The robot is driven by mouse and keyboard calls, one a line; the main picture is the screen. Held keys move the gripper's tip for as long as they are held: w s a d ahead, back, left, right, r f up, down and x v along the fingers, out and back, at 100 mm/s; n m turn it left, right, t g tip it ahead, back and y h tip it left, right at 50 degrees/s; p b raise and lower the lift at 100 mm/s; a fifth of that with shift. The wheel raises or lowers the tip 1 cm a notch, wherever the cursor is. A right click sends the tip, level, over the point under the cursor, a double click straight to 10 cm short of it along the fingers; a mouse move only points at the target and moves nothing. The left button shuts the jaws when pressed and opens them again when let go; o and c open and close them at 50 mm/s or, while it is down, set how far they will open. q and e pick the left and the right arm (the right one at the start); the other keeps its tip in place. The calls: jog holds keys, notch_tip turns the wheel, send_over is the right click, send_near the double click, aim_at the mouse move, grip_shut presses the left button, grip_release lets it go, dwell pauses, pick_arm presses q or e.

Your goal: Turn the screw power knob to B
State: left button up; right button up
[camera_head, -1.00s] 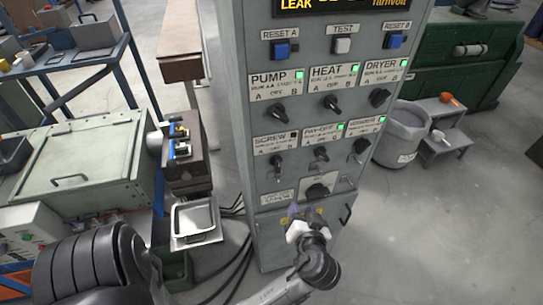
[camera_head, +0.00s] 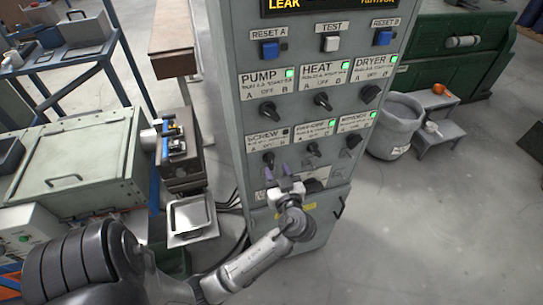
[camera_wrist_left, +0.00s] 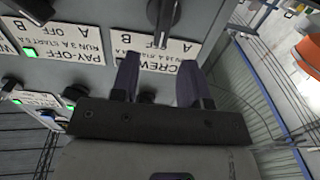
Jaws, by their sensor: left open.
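The screw power knob (camera_head: 268,158) is a black pointer knob under the SCREW label (camera_head: 264,139) on the grey control panel. Its handle looks roughly upright, near OFF. My left gripper (camera_head: 278,171) is open and empty, with purple-grey fingers just below the knob in the head view. In the left wrist view the panel is upside down. There the screw knob (camera_wrist_left: 163,20) shows beyond the gripper's two fingertips (camera_wrist_left: 158,73), which cover part of the SCREW label (camera_wrist_left: 160,65). The fingers stand apart from the knob. My right gripper is not in view.
The pay-off knob (camera_head: 313,149) is just right of the screw knob, and the pump knob (camera_head: 267,112) is above. The screw lamp (camera_head: 286,131) is dark; the other lamps are green. A metal tray (camera_head: 190,216) stands left.

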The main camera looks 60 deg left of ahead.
aim_at(272, 160)
pick_arm(q)
jog(key=shift+w+a+p, duration=0.2)
jog(key=shift+w+a, duration=0.05)
jog(key=shift+a, duration=1.1)
jog(key=shift+w+a+p, duration=0.2)
jog(key=shift+w+a, duration=0.05)
jog(key=shift+a, duration=1.05)
grip_shut()
